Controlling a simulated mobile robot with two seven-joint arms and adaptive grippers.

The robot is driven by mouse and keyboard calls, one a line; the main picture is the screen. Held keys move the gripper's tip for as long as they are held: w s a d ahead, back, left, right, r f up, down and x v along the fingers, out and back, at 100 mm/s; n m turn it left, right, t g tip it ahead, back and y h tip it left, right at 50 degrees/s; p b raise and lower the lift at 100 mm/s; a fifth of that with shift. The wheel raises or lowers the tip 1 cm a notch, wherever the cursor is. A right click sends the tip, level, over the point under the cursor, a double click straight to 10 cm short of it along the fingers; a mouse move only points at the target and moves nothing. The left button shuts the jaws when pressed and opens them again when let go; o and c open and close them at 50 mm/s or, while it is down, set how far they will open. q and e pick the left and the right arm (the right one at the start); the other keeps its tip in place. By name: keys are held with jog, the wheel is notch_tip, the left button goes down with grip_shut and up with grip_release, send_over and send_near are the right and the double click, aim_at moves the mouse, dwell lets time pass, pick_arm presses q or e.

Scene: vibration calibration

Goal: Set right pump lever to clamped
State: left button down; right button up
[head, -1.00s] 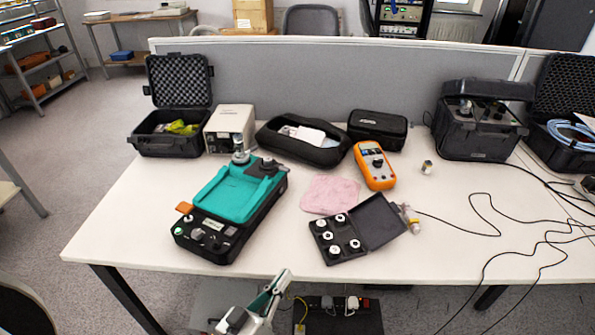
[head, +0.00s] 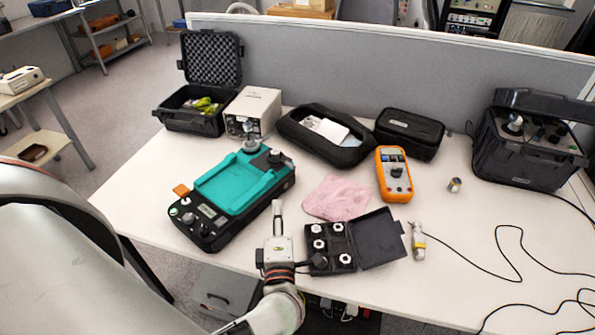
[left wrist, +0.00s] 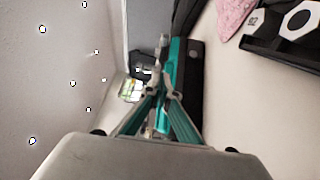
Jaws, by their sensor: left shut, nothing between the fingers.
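A teal-topped black device (head: 235,185) stands on the table, with knobs on its near panel. An orange tab (head: 181,190) sticks out at its left, and a black knob (head: 273,156) and metal fittings (head: 250,146) sit at its far end. I cannot tell which part is the right pump lever or how it is set. My left gripper (head: 278,205) is shut and empty, near the device's right side and apart from it as far as I can see. In the left wrist view the closed fingertips (left wrist: 165,93) overlap the teal device (left wrist: 178,60). My right gripper is not in view.
A black case with round fittings (head: 380,240) lies beside my left gripper. A pink cloth (head: 338,197), an orange meter (head: 394,175) and a small metal cylinder (head: 418,240) lie to the right. An open black box (head: 525,150) stands at the right. A grey partition (head: 350,70) closes the back.

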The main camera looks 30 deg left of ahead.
pick_arm(q)
jog(key=shift+f, duration=0.2)
send_near(285, 165)
jog(key=a, duration=0.2)
jog(key=w+a, duration=0.1)
jog(key=shift+a+r, duration=0.25)
jog(key=shift+a, duration=0.15)
jog(key=shift+w+d+f, duration=0.1)
jog(key=shift+w+d, duration=0.1)
jog(key=shift+w, duration=0.75)
jog(key=shift+w+d, duration=0.2)
jog(key=shift+w, duration=0.75)
jog(key=shift+w+n, duration=0.1)
jog(key=shift+n, duration=0.2)
